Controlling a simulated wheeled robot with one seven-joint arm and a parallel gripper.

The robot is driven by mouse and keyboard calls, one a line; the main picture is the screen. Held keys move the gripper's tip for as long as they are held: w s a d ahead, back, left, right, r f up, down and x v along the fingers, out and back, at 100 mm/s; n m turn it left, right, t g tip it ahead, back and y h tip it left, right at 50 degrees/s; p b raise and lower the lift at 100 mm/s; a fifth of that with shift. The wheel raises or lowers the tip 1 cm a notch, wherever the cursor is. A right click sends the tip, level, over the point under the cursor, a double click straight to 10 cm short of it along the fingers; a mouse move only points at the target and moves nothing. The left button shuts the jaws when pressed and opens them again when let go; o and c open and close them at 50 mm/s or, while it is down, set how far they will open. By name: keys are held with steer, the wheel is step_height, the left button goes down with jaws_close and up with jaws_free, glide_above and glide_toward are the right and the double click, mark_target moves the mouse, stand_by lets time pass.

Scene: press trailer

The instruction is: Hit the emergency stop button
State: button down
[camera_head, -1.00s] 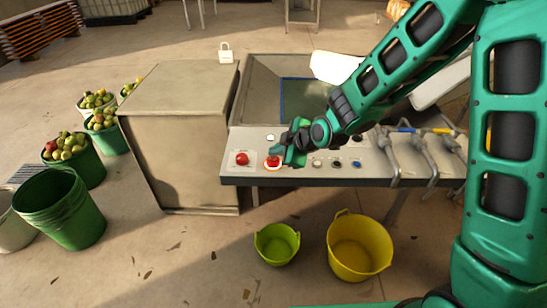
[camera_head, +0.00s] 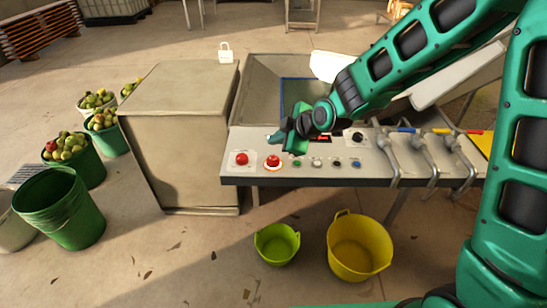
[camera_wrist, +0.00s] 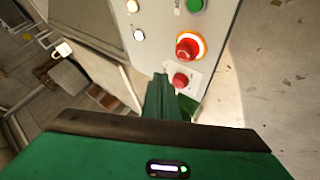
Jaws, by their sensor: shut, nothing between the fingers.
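Two red mushroom buttons sit at the left end of the grey control panel (camera_head: 345,178). The leftmost red button (camera_head: 241,158) stands on a pale square plate; it shows in the wrist view (camera_wrist: 180,80) just beyond the fingers. The other red button (camera_head: 273,160), to its right, has a glowing orange-white ring; it is larger in the wrist view (camera_wrist: 186,48). I cannot read which is labelled as the emergency stop. My gripper (camera_head: 272,139) is shut and empty, behind and above the ringed button, apart from both. In the wrist view its fingers (camera_wrist: 163,92) are together.
A green button (camera_head: 297,163) and several small controls continue rightward along the panel. Bent metal levers (camera_head: 422,155) stand at the right. A beige cabinet (camera_head: 180,130) adjoins the panel's left. A lime bucket (camera_head: 277,245) and yellow bucket (camera_head: 359,246) stand on the floor in front.

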steer(key=shift+r, duration=0.85)
steer(key=s+d+r+m+g+h, duration=0.1)
steer(key=s+d+m+h, duration=0.15)
steer(key=d, duration=0.65)
steer(key=s+d+r+m+h, duration=0.1)
steer(key=s+d+m, duration=0.3)
steer(key=d, duration=0.5)
steer(key=s+d+r+m+g+h, duration=0.1)
steer(key=s+d+r+m+h, duration=0.2)
steer(key=d, duration=0.6)
steer(key=s+d+m+g, duration=0.1)
steer(key=s+d+m, duration=0.3)
steer(key=s, duration=0.4)
steer(key=s+d+r+m+g, duration=0.1)
steer(key=s+d+m, duration=0.3)
steer(key=s, duration=0.5)
steer(key=s+d+m+g, duration=0.3)
steer(key=s+m, duration=0.3)
steer(key=s, duration=0.2)
steer(key=shift+s+d+r+y, duration=0.2)
steer(key=shift+s+d+y, duration=0.2)
steer(key=shift+d, duration=0.1)
